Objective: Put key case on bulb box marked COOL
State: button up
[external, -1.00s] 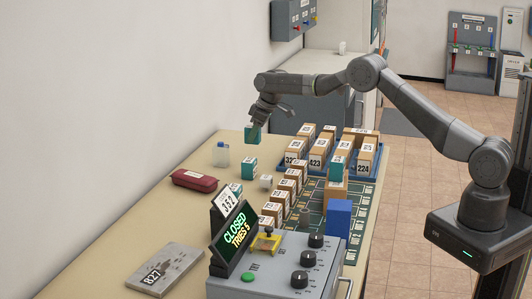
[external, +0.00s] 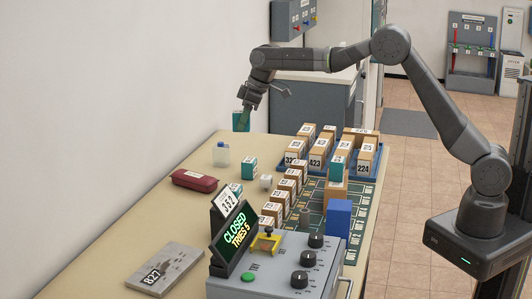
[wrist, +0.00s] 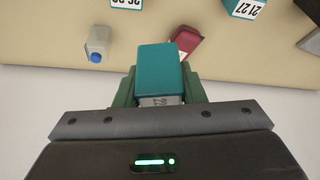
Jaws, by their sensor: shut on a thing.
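A dark red, rounded case (external: 194,180), which looks like the key case, lies on the left part of the table; it shows partly behind the held box in the wrist view (wrist: 187,42). My gripper (external: 244,110) is shut on a teal box (external: 240,122) with a white label and holds it in the air above the far left end of the table. The box sits between both fingers in the wrist view (wrist: 160,68). Other teal boxes (external: 249,168) stand on the table. I cannot read COOL on any box.
A small bottle with a blue cap (external: 221,154) stands near the wall side. Tan numbered boxes (external: 317,153) fill a blue tray and a row on a green board. A grey control box (external: 280,275) and a plate marked 827 (external: 165,270) are at the front. The left table strip is mostly clear.

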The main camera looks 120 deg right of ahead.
jog(key=w+a+r+n, duration=0.2)
jog(key=w+a+r, duration=0.1)
jog(key=a, duration=1)
jog(key=r+n+y+b, duration=0.1)
jog(key=n+y+b, duration=0.1)
jog(key=n+b, duration=0.15)
send_over(337, 206)
jog(key=s, duration=0.1)
jog(key=shift+n+t, duration=0.25)
jog(key=shift+t, duration=0.15)
jog(key=f, duration=1)
jog(key=shift+s+d, duration=0.1)
jog(key=shift+s, duration=0.15)
jog(key=shift+f, duration=0.15)
jog(key=o, duration=1)
